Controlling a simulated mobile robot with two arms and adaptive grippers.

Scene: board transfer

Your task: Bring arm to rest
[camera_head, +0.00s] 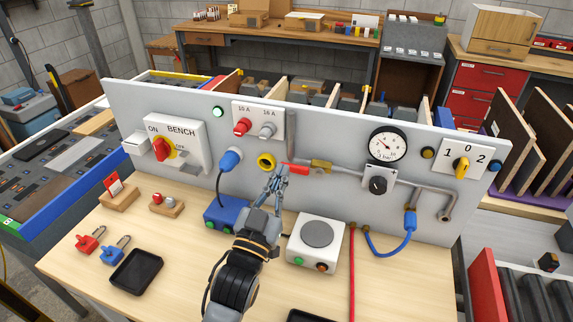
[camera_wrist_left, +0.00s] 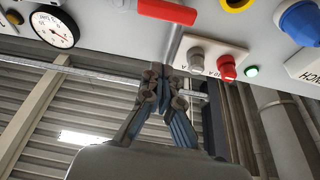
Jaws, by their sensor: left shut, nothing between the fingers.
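My left gripper (camera_head: 279,172) is shut and empty in front of the upright grey panel (camera_head: 330,140), just below the red valve lever (camera_head: 296,168) and the yellow socket (camera_head: 266,161). In the left wrist view its fingers (camera_wrist_left: 163,72) are closed together, with the red lever (camera_wrist_left: 166,11) above them. I cannot tell whether the fingertips touch the panel or the pipe. My left arm (camera_head: 240,265) reaches up from the bottom of the head view. My right gripper is not in view.
A blue box (camera_head: 226,216) and a white hotplate box (camera_head: 314,243) stand on the bench on either side of my arm. A black tray (camera_head: 137,272), red padlock (camera_head: 89,241) and blue padlock (camera_head: 113,252) lie at left. A blue hose (camera_head: 388,252) hangs at right.

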